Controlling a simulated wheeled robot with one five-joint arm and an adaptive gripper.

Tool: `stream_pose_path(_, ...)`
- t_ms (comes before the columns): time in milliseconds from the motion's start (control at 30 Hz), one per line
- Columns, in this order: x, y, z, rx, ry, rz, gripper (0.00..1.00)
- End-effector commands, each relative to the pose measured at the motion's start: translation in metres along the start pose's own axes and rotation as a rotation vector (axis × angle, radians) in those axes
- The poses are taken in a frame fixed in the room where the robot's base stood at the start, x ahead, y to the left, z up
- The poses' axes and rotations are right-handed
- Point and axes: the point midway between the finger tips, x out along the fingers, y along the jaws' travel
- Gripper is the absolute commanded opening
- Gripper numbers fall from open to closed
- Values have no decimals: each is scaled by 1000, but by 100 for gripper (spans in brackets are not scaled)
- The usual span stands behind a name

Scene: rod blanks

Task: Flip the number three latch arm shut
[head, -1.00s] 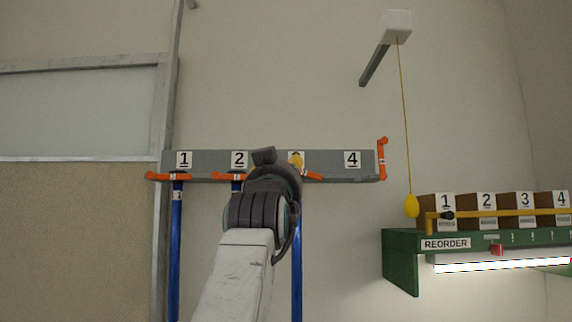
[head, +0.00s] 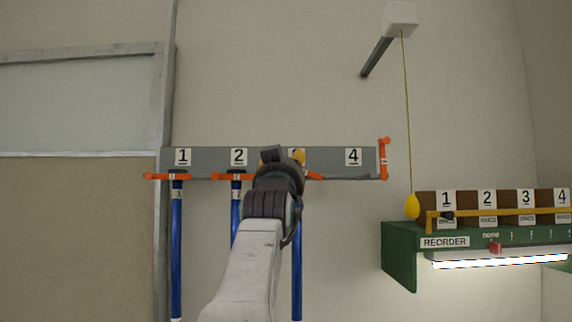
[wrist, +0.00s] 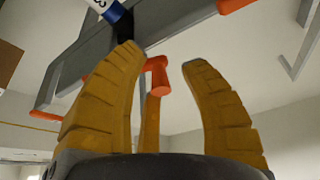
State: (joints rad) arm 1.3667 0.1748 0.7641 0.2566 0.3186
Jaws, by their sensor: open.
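The grey rail (head: 330,160) carries number plates, with plate three mostly hidden behind my gripper. My gripper (head: 281,156) is raised in front of the rail at position three, its yellow fingers open. In the wrist view my gripper (wrist: 165,58) has an orange latch end (wrist: 158,76) showing between its spread fingers; I cannot tell whether they touch it. In the head view an orange piece at position three (head: 315,176) slants slightly to the right of my wrist; the rest is hidden. A blue rod (head: 297,270) hangs below. A labelled blue rod top (wrist: 112,9) shows in the wrist view.
Latch arms one (head: 158,176) and two (head: 222,177) lie across their blue rods. Latch arm four (head: 384,158) stands upright at the rail's right end. A yellow pull cord bulb (head: 412,206) and a green shelf (head: 399,255) with numbered boxes are at right.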

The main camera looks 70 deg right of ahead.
Motion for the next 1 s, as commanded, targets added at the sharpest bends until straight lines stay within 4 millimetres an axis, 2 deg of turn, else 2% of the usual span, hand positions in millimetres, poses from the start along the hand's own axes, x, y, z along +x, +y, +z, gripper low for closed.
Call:
stream_pose_path(133,0,0,0,0,0,0,42)
stream_pose_path(600,0,0,0,0,0,0,0)
stream_pose_path(1000,-5,-1,0,-6,0,-3,0)
